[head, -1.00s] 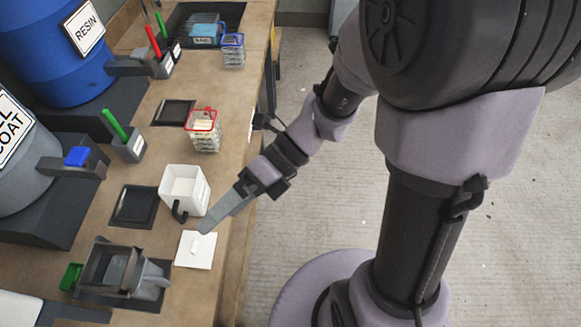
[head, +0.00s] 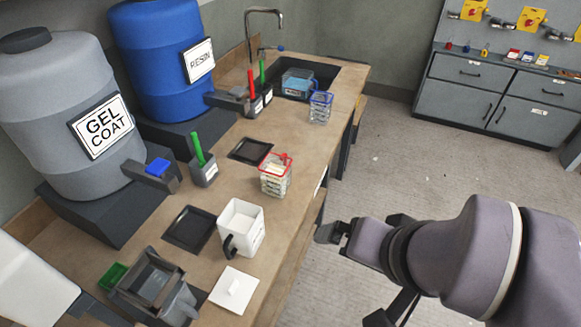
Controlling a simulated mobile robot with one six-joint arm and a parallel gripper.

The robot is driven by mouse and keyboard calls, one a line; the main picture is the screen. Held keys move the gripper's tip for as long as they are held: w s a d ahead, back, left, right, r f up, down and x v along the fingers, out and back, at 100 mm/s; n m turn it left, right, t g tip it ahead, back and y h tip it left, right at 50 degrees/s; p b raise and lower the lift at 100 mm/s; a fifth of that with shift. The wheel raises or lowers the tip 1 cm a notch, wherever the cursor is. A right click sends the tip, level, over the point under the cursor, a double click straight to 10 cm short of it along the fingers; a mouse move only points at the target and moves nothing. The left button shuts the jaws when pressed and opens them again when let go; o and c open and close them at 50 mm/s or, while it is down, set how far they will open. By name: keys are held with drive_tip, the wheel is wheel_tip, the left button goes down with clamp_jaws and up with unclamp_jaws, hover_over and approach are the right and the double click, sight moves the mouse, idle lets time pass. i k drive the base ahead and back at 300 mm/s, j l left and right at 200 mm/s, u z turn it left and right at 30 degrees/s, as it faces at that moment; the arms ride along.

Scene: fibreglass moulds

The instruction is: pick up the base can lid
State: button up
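My gripper (head: 328,233) is off to the right of the lid, out past the bench's front edge and apart from the lid. It shows small and dark, and I cannot tell whether its fingers are open or shut. I see nothing clearly held in it.
A black tray (head: 190,229) and a grey scale-like bin (head: 152,286) lie left of the can. A red-rimmed container (head: 275,175) stands behind it. A grey gel coat drum (head: 60,110) and blue resin drum (head: 160,60) line the wall. The floor right of the bench is clear.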

sight(234, 289)
drive_tip(key=j+u, duration=0.15)
drive_tip(key=u, duration=1.1)
